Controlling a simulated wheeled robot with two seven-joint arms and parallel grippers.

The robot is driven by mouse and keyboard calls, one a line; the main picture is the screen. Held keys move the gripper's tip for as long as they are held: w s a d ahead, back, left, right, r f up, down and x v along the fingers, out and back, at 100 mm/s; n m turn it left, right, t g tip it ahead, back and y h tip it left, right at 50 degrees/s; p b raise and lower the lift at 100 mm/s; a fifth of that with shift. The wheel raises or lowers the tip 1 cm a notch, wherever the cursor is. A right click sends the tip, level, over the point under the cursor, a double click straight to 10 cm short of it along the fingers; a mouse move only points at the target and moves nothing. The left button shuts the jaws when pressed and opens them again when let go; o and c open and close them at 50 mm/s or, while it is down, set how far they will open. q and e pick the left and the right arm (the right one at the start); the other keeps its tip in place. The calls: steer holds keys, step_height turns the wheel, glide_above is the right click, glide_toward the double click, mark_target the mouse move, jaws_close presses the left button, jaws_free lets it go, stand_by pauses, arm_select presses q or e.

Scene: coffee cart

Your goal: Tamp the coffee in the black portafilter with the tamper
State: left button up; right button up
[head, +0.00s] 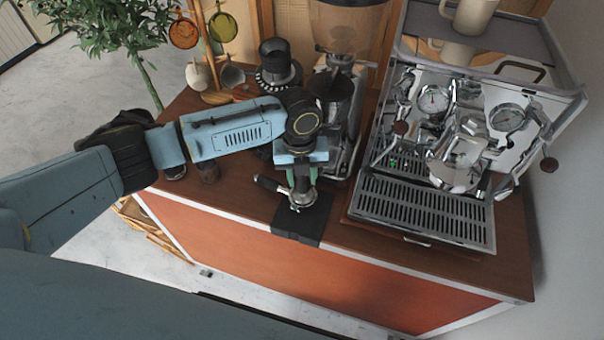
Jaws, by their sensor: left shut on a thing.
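The black portafilter (270,185) lies on the black mat (297,231) near the counter's front edge, its dark handle pointing left. My left gripper (302,178) points down over its basket, with green fingers shut on the tamper (303,193). The tamper's metal lower part is at the basket; I cannot tell whether it rests inside or just above it. The coffee is hidden beneath it. My right gripper is out of view.
The grinder (340,92) stands behind my left gripper. A cup rack (208,45) and a black-topped canister (275,65) are at the back left. The wooden counter left of the mat is mostly clear.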

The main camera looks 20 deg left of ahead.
arm_select(q)
steer(key=shift+r+p, duration=1.2)
steer(key=shift+r, duration=0.2)
steer(key=shift+r, duration=0.1)
steer(key=shift+r, duration=2.45)
steer(key=shift+f, duration=0.1)
